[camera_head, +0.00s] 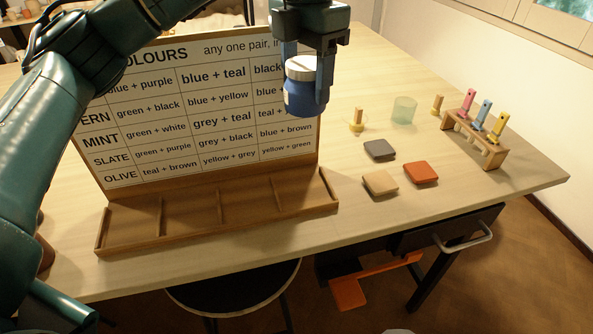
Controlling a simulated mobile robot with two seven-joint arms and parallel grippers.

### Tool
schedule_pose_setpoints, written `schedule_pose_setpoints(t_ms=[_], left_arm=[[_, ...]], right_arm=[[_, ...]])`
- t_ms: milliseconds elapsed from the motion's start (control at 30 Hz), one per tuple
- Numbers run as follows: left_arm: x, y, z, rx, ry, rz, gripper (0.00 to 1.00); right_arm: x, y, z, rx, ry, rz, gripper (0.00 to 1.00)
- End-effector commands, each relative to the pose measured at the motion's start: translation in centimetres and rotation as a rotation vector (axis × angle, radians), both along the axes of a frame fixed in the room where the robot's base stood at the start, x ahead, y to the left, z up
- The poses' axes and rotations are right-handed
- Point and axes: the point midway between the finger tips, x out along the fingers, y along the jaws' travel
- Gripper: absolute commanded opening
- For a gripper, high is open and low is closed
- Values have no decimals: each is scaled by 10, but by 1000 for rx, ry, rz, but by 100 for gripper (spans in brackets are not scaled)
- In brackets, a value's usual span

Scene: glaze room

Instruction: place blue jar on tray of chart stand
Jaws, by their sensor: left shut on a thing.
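My left gripper (307,72) comes in from the upper left and is shut on the blue jar (300,97). The jar has a white lid and is upright, held in the air in front of the right part of the chart board (200,123). The chart stand's wooden tray (225,232) runs along the foot of the board, with dividers making several compartments. The compartments that show look empty. The jar is above the tray's right part in the picture, not touching it. My right gripper is not in view.
On the table (350,205) right of the stand lie a grey tile (379,150), an orange tile (421,173) and a beige tile (380,183). A glass (404,110) and a wooden rack (474,139) with coloured tools stand farther right. A stool (235,290) is below the front edge.

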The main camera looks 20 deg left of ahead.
Motion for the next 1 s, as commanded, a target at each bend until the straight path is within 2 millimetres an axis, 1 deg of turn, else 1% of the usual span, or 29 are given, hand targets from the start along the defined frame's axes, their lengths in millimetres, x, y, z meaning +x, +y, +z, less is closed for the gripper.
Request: schedule_pose_setpoints(t_ms=[33,100,400,500,600,767,1000], left_arm=[[-1,1,-13,2,2,0,28],[-1,1,-31,2,3,1,28],[-1,0,-109,2,3,1,28],[-1,0,-127,1,2,1,28],[0,0,-137,0,0,2,28],[0,0,-148,0,-1,2,28],[-1,0,-180,1,1,1,28]], right_arm=[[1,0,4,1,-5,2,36],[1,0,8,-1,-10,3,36],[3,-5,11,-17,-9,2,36],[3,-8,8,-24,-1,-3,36],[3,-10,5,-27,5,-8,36],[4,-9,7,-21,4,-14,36],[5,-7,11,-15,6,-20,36]])
